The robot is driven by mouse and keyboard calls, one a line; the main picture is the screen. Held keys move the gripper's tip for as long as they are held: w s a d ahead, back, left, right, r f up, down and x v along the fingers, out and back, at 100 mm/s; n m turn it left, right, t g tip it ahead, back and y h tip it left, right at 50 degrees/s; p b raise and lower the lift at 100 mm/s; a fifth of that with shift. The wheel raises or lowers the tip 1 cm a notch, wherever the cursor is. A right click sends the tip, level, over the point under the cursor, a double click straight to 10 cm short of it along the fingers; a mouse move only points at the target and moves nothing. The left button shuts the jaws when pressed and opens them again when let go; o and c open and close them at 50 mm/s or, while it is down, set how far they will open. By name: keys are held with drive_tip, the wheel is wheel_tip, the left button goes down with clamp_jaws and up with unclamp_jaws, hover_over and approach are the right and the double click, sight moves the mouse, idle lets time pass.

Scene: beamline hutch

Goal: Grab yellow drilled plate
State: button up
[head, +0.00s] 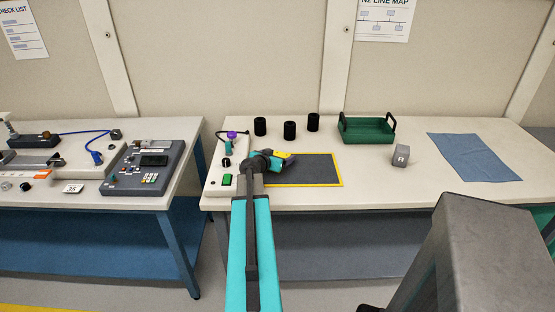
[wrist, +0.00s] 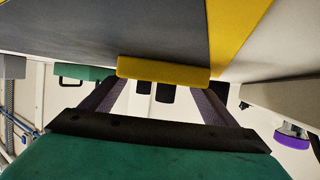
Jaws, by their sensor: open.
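The yellow drilled plate (head: 285,154) shows as a small yellow piece at the left part of the dark mat, partly hidden by my gripper (head: 277,160). In the wrist view the plate (wrist: 163,70) is a yellow bar seen edge-on, its holes not visible. My gripper (wrist: 160,95) is open, with one dark finger toward each end of the plate. The fingertips reach close to the plate's ends; I cannot tell whether they touch it.
The dark mat (head: 318,170) has a yellow border. Several black cylinders (head: 290,130), a green tray (head: 367,130) with black handles, a grey block (head: 401,156) and a blue cloth (head: 473,157) share the table. A panel with a purple knob (head: 232,134) stands left of the mat.

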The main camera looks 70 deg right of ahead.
idle(0.5)
drive_tip(key=c, duration=1.4)
drive_tip(key=shift+r, duration=0.1)
